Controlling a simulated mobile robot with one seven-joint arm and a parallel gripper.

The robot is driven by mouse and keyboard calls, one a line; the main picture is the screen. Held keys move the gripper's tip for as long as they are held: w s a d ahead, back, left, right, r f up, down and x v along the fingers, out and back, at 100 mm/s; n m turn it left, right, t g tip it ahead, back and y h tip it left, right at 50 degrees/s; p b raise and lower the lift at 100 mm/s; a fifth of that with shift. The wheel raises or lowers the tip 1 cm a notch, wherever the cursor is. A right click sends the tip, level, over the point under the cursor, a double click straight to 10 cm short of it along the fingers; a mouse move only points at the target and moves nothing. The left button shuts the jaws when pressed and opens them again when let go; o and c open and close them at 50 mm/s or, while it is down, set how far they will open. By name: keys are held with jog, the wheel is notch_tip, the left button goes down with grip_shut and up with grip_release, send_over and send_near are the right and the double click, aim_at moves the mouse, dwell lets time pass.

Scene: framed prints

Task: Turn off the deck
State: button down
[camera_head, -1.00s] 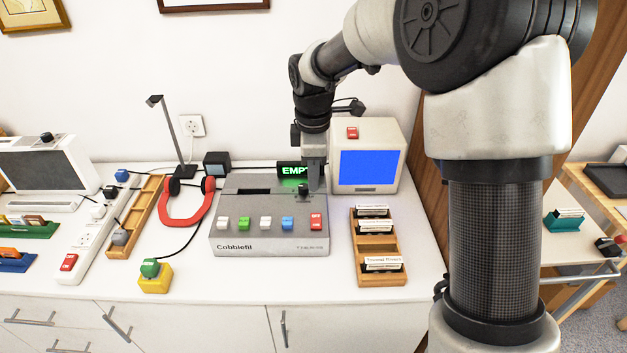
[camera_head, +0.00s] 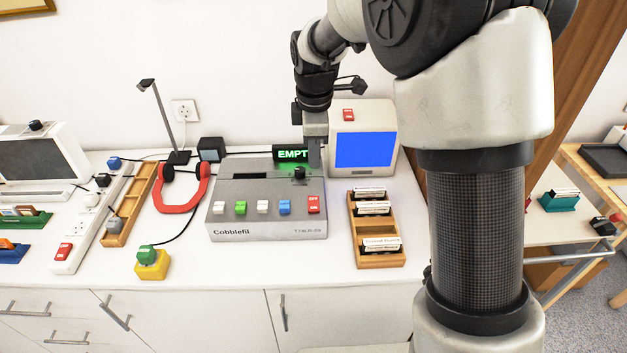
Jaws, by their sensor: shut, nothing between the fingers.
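The deck (camera_head: 265,228) is a grey box labelled "Cobblefil" on the white counter. Along its top front are white, green and blue buttons, with a red switch (camera_head: 313,204) marked OFF and ON at the right end. A black knob (camera_head: 299,173) stands behind the switch. A small display (camera_head: 291,153) at the deck's rear glows green and reads "EMPT", its right end hidden by my gripper. My gripper (camera_head: 315,163) is shut and empty, pointing down at the deck's rear right corner, behind the red switch. I cannot tell whether it touches the deck.
A cream monitor (camera_head: 391,116) with a blue screen stands behind right. A wooden rack (camera_head: 391,255) of cartridges lies right of the deck. Red headphones (camera_head: 182,206), a yellow box with a green button (camera_head: 152,265) and a power strip (camera_head: 81,241) are left. Counter in front is clear.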

aim_at(313, 199)
jog(key=f, duration=0.4)
jog(key=w+f+b, duration=0.1)
jog(key=f, duration=0.4)
jog(key=w+f, duration=0.1)
jog(key=f, duration=0.3)
jog(key=shift+f, duration=0.25)
jog(key=shift+w, duration=0.1)
